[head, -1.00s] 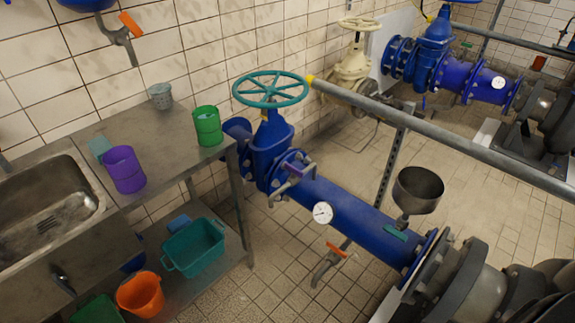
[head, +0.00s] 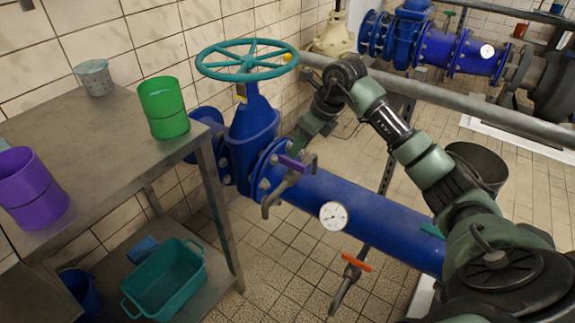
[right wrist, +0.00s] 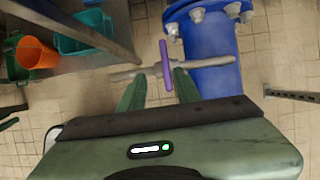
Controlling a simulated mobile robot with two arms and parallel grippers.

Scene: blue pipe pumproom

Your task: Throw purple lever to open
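My right gripper (head: 299,148) reaches down to the lever from the right. In the right wrist view my right gripper (right wrist: 160,78) has its two green fingers apart. I cannot tell whether a finger touches the lever. My left gripper is not in view.
A pressure gauge (head: 333,216) and an orange-handled tap (head: 356,262) are on the blue pipe (head: 375,223). A teal handwheel (head: 247,60) stands above the valve. A grey rail (head: 450,101) crosses behind my arm. A metal table (head: 110,133) with purple and green cups stands left.

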